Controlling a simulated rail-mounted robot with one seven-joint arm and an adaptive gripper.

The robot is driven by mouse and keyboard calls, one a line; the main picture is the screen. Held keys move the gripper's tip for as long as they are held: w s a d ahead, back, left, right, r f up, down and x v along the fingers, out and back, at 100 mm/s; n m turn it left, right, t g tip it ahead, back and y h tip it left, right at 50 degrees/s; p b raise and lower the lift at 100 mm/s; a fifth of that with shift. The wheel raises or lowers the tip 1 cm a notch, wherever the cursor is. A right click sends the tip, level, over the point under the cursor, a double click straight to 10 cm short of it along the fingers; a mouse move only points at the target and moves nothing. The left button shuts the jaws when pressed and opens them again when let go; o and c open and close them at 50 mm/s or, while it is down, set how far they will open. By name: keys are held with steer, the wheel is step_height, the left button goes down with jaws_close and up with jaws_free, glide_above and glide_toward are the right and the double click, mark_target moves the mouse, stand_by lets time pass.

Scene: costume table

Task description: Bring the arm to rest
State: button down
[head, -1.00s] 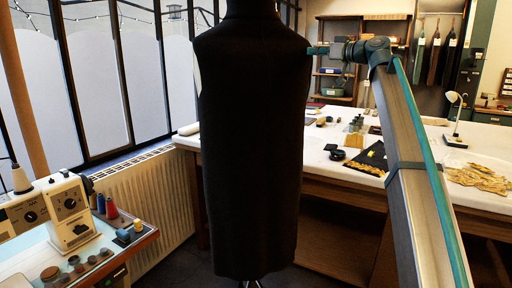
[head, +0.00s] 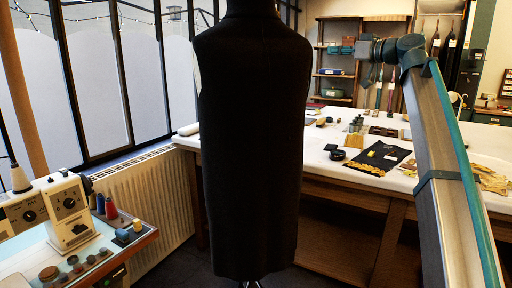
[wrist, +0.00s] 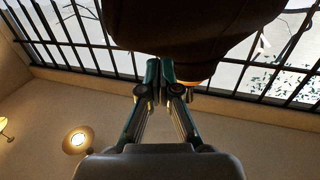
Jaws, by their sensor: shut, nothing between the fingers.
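My arm (head: 445,170) reaches up along the right side of the head view, with its wrist end (head: 368,48) raised above the worktable's back. The fingers are not clearly seen there. In the wrist view my gripper (wrist: 160,75) has its two teal fingers together, shut and empty. A large dark rounded form (wrist: 190,30) fills the top middle of that view beyond the fingertips. I cannot tell whether they touch it. In the head view the black dress form (head: 252,150) stands upright left of my wrist, with a gap between them.
The white worktable (head: 325,165) holds a black cloth (head: 380,157), small tools and gold trim pieces. Shelves (head: 335,73) stand behind it. A sewing machine (head: 65,212) and thread spools are at lower left. A radiator (head: 150,200) runs below the windows.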

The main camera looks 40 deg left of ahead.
steer(key=shift+s+d, duration=0.15)
steer(key=shift+d, duration=0.7)
steer(key=shift+s+d, duration=0.1)
steer(key=shift+d, duration=0.75)
steer(key=shift+m, duration=0.3)
